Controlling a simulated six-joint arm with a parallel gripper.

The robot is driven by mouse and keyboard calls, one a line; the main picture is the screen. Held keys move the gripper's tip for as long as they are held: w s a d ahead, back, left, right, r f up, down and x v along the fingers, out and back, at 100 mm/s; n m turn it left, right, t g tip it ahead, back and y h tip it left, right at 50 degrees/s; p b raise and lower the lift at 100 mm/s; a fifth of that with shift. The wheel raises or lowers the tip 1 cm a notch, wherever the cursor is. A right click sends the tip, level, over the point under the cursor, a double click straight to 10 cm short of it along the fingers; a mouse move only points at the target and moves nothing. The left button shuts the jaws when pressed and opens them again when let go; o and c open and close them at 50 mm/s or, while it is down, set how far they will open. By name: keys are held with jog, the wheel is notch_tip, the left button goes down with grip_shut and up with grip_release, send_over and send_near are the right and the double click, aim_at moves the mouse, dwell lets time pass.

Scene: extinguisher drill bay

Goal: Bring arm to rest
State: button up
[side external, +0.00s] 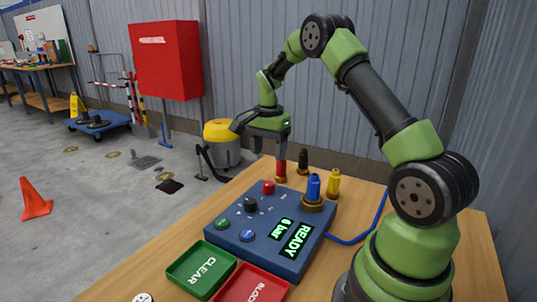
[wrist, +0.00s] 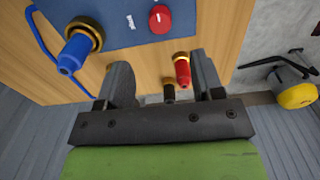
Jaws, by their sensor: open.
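My gripper (side external: 268,138) hangs over the far edge of the wooden table, its arm bent over from the right. It is open, and its two fingers (wrist: 160,65) stand apart in the wrist view with nothing held. A red plug (side external: 281,172) with a brass collar stands upright on the table just below the gripper. In the wrist view the red plug (wrist: 183,71) appears between the fingers, nearer the right one. A black plug (side external: 303,162) stands behind it and also shows in the wrist view (wrist: 169,93).
Green CLEAR (side external: 201,270) and red (side external: 252,287) trays lie in front. A yellow vacuum (side external: 221,143) stands on the floor beyond.

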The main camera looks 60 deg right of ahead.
jog(key=s+a+r+n+t, duration=0.45)
jog(key=a+r+n, duration=0.25)
jog(key=a+r, duration=0.7)
jog(key=s+a+r+n+t+y, duration=0.1)
jog(key=s+a+n, duration=0.2)
jog(key=s, duration=0.4)
jog(key=s+a+r+n+t+y, duration=0.1)
jog(key=s+a+n, duration=0.3)
jog(key=s, duration=0.3)
jog(key=shift+s+a+r+t, duration=0.35)
jog(key=shift+a+r, duration=0.05)
jog(key=shift+a, duration=0.25)
